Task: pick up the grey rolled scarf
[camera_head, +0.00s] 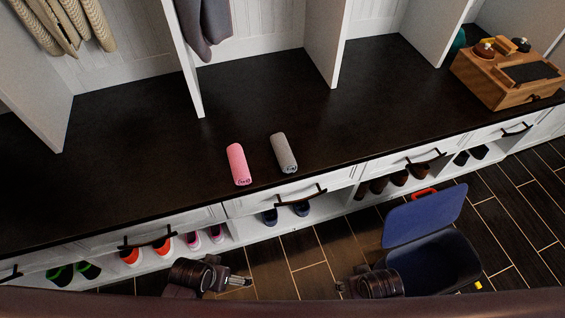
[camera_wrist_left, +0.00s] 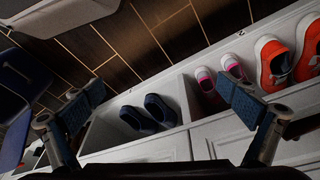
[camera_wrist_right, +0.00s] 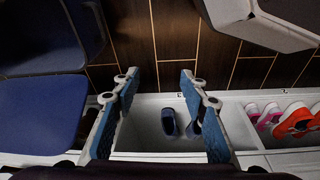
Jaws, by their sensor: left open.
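The grey rolled scarf (camera_head: 283,153) lies on the dark bench top near its front edge. A pink roll (camera_head: 238,164) lies just left of it, apart from it. My left gripper (camera_head: 240,281) is below and in front of the bench, left of the scarf; in the left wrist view (camera_wrist_left: 165,98) its fingers are spread and empty. My right gripper (camera_head: 342,287) is also low in front of the bench, right of the scarf; in the right wrist view (camera_wrist_right: 157,82) its fingers stand apart with nothing between them. Neither wrist view shows the scarf.
The bench top (camera_head: 120,120) is clear around the rolls. White dividers (camera_head: 183,60) rise behind, with a grey garment (camera_head: 205,25) hanging. A wooden box (camera_head: 505,80) stands far right. Drawers and shoe cubbies line the front. A blue open-lidded bin (camera_head: 430,262) stands by my right gripper.

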